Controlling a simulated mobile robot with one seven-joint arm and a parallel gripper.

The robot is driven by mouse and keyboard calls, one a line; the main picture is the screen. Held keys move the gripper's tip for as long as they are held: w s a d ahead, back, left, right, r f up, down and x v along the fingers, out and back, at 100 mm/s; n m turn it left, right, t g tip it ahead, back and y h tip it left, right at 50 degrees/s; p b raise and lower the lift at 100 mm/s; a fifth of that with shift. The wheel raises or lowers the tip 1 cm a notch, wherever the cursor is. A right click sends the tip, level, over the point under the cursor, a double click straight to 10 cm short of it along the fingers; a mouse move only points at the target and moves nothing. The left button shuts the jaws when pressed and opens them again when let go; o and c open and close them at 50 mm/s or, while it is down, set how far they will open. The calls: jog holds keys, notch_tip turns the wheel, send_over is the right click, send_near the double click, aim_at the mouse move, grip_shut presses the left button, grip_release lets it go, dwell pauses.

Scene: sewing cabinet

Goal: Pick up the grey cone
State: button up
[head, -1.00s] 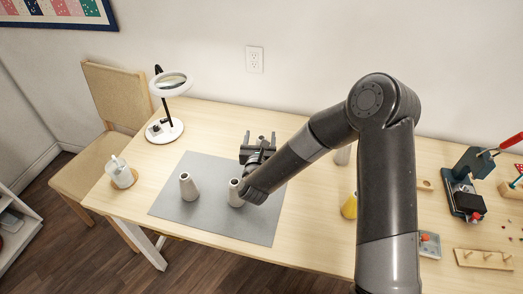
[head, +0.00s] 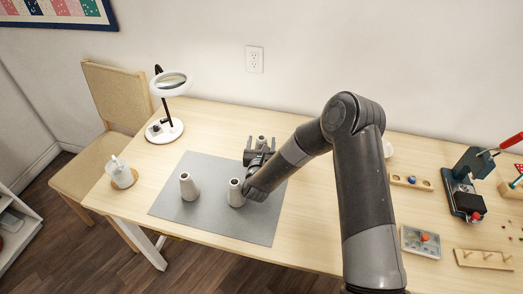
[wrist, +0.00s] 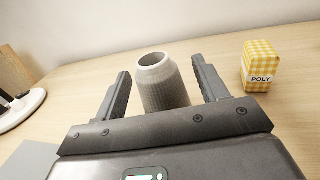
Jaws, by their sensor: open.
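A grey cone (wrist: 164,88) with an open top stands upright between the two fingers of my gripper (wrist: 160,70) in the wrist view. The fingers are open, with a visible gap on each side of it. In the head view my gripper (head: 261,143) is low over the table at the back edge of the grey mat, and only the top of this cone (head: 261,138) shows between the fingers. Two other pale grey cones stand upright on the mat, one at left (head: 189,188) and one (head: 236,194) just in front of my gripper.
The grey mat (head: 175,212) lies on the wooden table. A yellow checked box (wrist: 260,68) marked POLY stands right of the cone. My arm hides part of the table.

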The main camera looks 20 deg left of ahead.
jog(key=shift+w+a, duration=0.15)
jog(key=shift+w, duration=0.75)
jog(key=c, duration=1.1)
